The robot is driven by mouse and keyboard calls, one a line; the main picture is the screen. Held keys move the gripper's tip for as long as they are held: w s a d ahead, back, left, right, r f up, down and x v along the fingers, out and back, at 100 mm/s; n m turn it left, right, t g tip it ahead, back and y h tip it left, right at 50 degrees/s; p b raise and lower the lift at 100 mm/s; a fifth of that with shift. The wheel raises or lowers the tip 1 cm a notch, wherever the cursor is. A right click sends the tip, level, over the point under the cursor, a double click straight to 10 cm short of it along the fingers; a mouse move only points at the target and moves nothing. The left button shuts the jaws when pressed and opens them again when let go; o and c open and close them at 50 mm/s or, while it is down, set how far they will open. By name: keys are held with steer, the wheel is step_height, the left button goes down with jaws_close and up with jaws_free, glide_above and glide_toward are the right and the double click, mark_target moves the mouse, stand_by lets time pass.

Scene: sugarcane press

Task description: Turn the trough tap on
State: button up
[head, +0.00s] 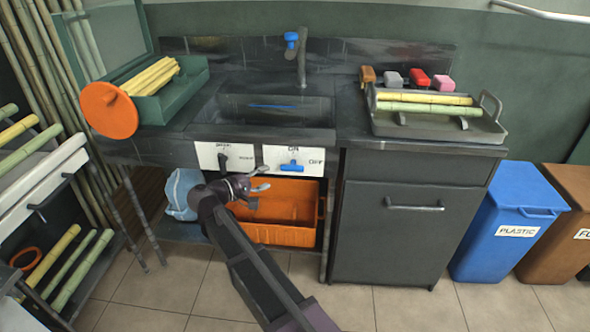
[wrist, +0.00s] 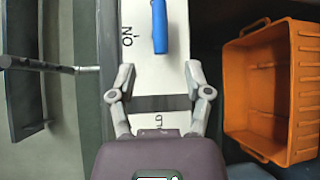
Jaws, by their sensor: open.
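The sink trough (head: 275,110) is set in the dark counter, with a grey tap (head: 302,62) with a blue knob (head: 291,38) behind it. Below the trough, a white panel (head: 308,153) carries a blue handle (head: 292,167) lying crosswise towards the OFF label; ON is printed above it. In the wrist view the blue handle (wrist: 159,27) lies beyond the fingertips, beside the ON label. My gripper (head: 260,195) is open and empty, below and left of the handle, apart from it. The wrist view shows the open fingers (wrist: 160,78) facing the panel.
A second white panel with a dark lever (head: 223,162) is to the left. An orange crate (head: 280,233) and a light-blue bag (head: 180,193) sit under the counter. A tray of cane (head: 390,127) stands right of the trough. Blue (head: 500,240) and brown bins stand at the right.

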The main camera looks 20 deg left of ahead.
mark_target(289, 169)
steer(key=b+x, duration=0.1)
steer(key=x, duration=0.9)
steer(key=shift+w+d, duration=0.25)
steer(key=shift+w, duration=0.1)
jaws_close()
steer(key=shift+s+d, duration=0.1)
steer(key=shift+d, duration=0.05)
